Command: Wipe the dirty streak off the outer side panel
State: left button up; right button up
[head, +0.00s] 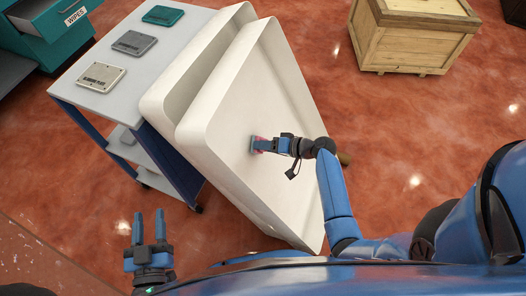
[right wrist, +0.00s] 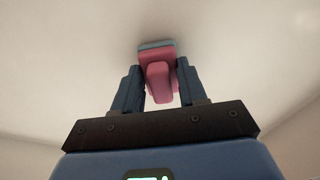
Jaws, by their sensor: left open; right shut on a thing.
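The outer side panel (head: 224,135) is a large cream-white panel with a raised rim, standing tilted in the middle of the head view. My right gripper (head: 262,145) is shut on a pink wiper with a blue-grey pad (right wrist: 157,45). The pad is at the panel's face and seems to touch it. In the right wrist view the pink handle (right wrist: 159,80) sits between the two fingers. No dirty streak shows on the visible panel surface; the part behind the pad and arm is hidden. My left gripper (head: 149,226) is open and empty, low at the left, away from the panel.
A second white panel (head: 172,93) stands behind the first. A grey-topped cart (head: 94,106) with several flat plates is at the left. A teal drawer cabinet labelled WIPES (head: 60,28) is at the top left. A wooden crate (head: 408,45) stands at the back right. Red floor between is open.

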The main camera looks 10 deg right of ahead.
jog(key=shift+w+f, duration=0.1)
jog(key=shift+w, duration=0.05)
jog(key=shift+s+a+p, duration=0.4)
jog(key=shift+s+a, duration=0.15)
jog(key=shift+s, duration=0.35)
jog(key=shift+s+a, duration=0.65)
jog(key=shift+s, duration=0.25)
jog(key=shift+f, duration=0.1)
jog(key=shift+p, duration=0.3)
jog(key=p+v, duration=0.3)
jog(key=v, duration=0.3)
jog(key=shift+w, duration=0.15)
jog(key=shift+d, duration=0.1)
